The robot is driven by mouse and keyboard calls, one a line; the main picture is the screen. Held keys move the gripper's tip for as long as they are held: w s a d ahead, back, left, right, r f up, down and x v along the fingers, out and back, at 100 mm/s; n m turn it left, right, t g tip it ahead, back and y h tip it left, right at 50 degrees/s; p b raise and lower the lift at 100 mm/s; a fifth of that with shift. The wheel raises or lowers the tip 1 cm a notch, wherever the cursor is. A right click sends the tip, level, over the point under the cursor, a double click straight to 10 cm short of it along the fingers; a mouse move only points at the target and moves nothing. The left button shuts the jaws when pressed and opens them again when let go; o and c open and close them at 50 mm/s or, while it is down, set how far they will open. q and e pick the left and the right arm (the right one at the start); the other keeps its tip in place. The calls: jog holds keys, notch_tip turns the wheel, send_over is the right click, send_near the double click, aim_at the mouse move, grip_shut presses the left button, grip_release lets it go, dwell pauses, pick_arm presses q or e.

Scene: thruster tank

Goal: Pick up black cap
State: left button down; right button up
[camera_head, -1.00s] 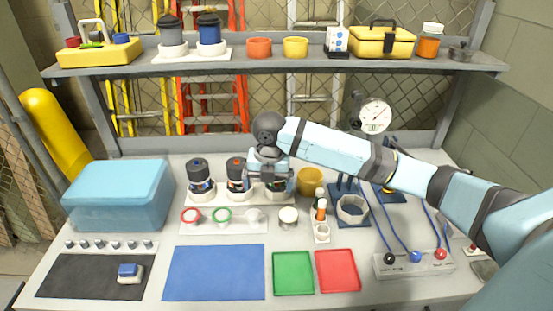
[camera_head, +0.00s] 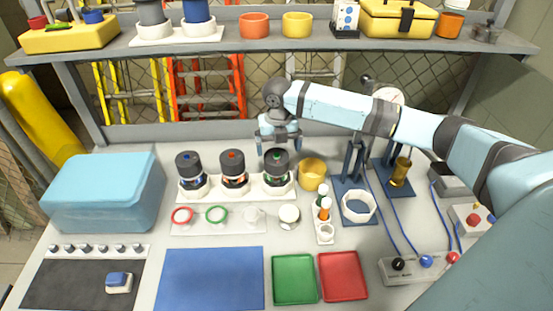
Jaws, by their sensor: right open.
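Three canisters with black caps stand in a white rack (camera_head: 213,190) on the bench. The left black cap (camera_head: 188,158) has a blue mark, the middle black cap (camera_head: 233,157) a red mark, and the right black cap (camera_head: 277,157) a green mark. My right gripper (camera_head: 279,149) is open and points down, over or just behind the right canister. Its fingers show on either side of that cap's top, and I see no clear contact. The left gripper is not in view.
A yellow cup (camera_head: 312,174) stands close to the right of the rack. A small bottle holder (camera_head: 325,238) and a white ring on a blue stand (camera_head: 358,206) are further right. A blue bin (camera_head: 100,190) is at left. The blue mat (camera_head: 210,279) is clear.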

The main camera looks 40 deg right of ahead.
aim_at(277, 155)
jog(key=shift+w+a+f+p, duration=0.1)
jog(key=shift+a+f+p, duration=0.1)
jog(key=shift+f, duration=1.35)
jog(key=shift+a+f+p, duration=0.1)
jog(key=shift+f+p, duration=0.1)
jog(key=shift+f, duration=1.3)
jog(key=c, duration=1)
notch_tip(277, 155, up, 10)
jog(key=shift+f+b, duration=0.25)
jog(key=shift+b, duration=0.1)
jog(key=shift+g+y, duration=0.4)
jog(key=shift+g, duration=0.1)
jog(key=shift+w+d+f, duration=0.1)
jog(key=shift+f, duration=1.15)
jog(key=shift+w+d+f, duration=0.1)
jog(key=shift+f, duration=1.15)
